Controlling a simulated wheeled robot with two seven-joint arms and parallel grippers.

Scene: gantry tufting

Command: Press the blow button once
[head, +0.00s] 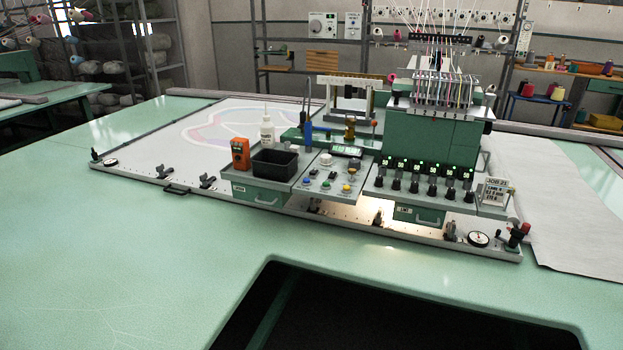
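A grey control panel (318,187) sits at the front of the green tufting machine. Neither of my grippers shows in the head view.
Left of the panel are a black bin (275,163), an orange device (240,153) and a white bottle (267,129). Right of it stand several black knobs (413,188) below the threaded green head (432,130). The green table (150,240) is clear in front.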

